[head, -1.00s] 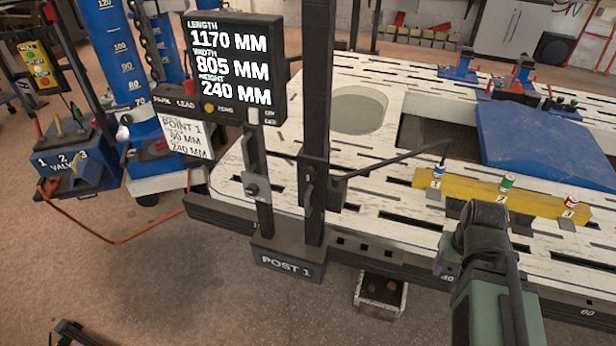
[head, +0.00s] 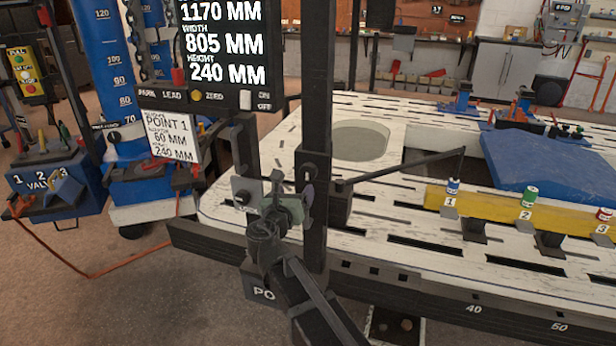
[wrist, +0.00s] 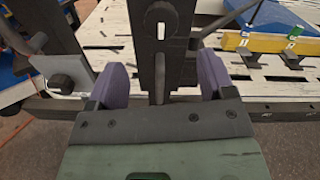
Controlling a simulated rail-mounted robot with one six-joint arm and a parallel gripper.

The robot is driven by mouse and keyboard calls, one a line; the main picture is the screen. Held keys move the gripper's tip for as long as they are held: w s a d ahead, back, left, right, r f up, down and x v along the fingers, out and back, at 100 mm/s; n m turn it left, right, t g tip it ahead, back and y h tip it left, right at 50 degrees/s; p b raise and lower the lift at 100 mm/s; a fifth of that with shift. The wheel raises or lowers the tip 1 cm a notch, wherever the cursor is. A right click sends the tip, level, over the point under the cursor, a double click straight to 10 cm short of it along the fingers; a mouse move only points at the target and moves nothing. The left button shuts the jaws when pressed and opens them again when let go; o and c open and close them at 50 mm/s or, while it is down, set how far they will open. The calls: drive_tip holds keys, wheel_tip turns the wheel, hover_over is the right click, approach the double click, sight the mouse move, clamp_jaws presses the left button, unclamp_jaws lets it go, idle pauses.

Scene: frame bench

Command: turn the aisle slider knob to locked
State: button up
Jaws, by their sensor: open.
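A dark slider block (head: 314,168) sits on the upright black post, and its face is partly hidden by my gripper. In the wrist view it has a round knob (wrist: 161,19) at the top and a narrow dark lever (wrist: 158,78) hanging below it. No locked marking is readable. My gripper (head: 290,197) is open in front of the post. In the wrist view its two purple finger pads stand wide apart on either side of the lever, with gaps on both sides. Another dark knob (wrist: 70,84) on a grey plate is left of the left finger.
The readout box (head: 220,45) hangs upper left of the slider, with a paper tag below. A thin pointer arm (head: 400,167) reaches right over the white slotted bench (head: 235,200). A yellow bar (head: 490,205) with small numbered cans lies on the bench.

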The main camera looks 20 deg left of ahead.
sight(307, 174)
drive_tip(key=w, duration=1.1)
drive_tip(key=shift+d, duration=0.1)
drive_tip(key=shift+c, duration=0.3)
drive_tip(key=c, duration=0.9)
